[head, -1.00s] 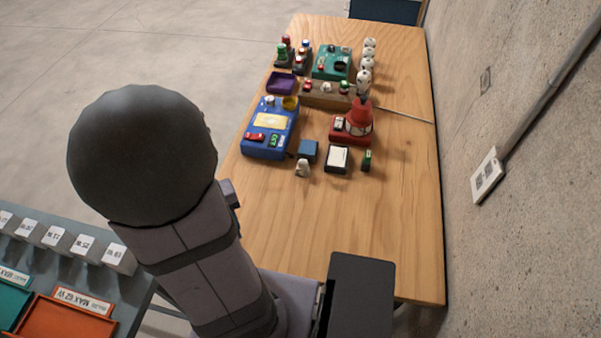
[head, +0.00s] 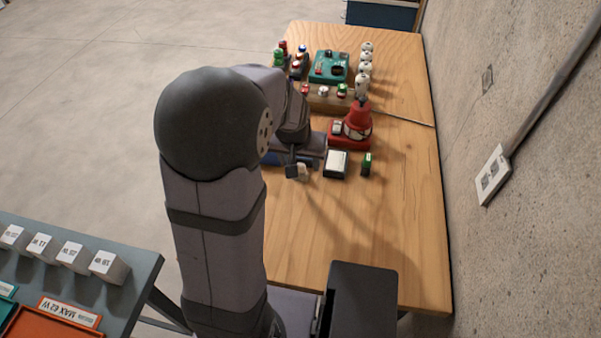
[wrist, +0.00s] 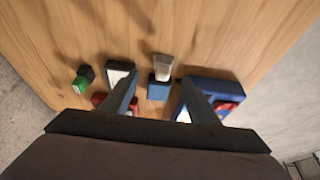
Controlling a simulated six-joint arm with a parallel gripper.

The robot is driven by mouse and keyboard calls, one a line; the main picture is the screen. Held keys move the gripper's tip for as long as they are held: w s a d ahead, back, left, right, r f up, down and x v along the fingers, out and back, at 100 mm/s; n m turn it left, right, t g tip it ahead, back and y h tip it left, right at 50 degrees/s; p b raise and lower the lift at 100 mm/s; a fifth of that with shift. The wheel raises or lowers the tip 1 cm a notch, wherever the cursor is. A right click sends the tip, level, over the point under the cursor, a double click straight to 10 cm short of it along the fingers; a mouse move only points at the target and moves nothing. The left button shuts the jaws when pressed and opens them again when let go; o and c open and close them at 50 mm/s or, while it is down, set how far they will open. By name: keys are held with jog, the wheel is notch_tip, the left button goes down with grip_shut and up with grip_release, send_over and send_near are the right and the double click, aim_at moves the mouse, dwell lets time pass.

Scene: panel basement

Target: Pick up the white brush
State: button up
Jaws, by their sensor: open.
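The white brush (wrist: 163,66) stands out from a small blue block (wrist: 160,88) in the wrist view. In the head view it is a small pale shape (head: 303,171) on the wooden table, partly beside my arm's end. My gripper (wrist: 160,78) is open and empty above the table. Its two dark fingers spread to either side of the brush and the blue block in the wrist view. I cannot tell its height above the brush. In the head view my arm hides most of the blue panel and the blue block.
A black box with a white top (head: 336,164) and a small green-and-black item (head: 366,164) stand to the right of the brush. A red device (head: 350,130) is behind them. Several panels and white knobs fill the table's far end. The near table (head: 400,220) is clear.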

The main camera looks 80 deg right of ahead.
aim_at(300, 167)
jog(key=shift+d, duration=0.3)
jog(key=shift+x, duration=1)
jog(key=shift+f+p, duration=0.15)
jog(key=shift+p, duration=0.2)
jog(key=shift+w+p+x, duration=0.15)
jog(key=shift+p+x, duration=0.2)
jog(key=shift+x, duration=0.4)
jog(key=shift+w+p+x, duration=0.15)
jog(key=shift+p+x, duration=0.2)
jog(key=shift+x, duration=1.35)
jog(key=shift+a, duration=0.1)
jog(key=c, duration=1.1)
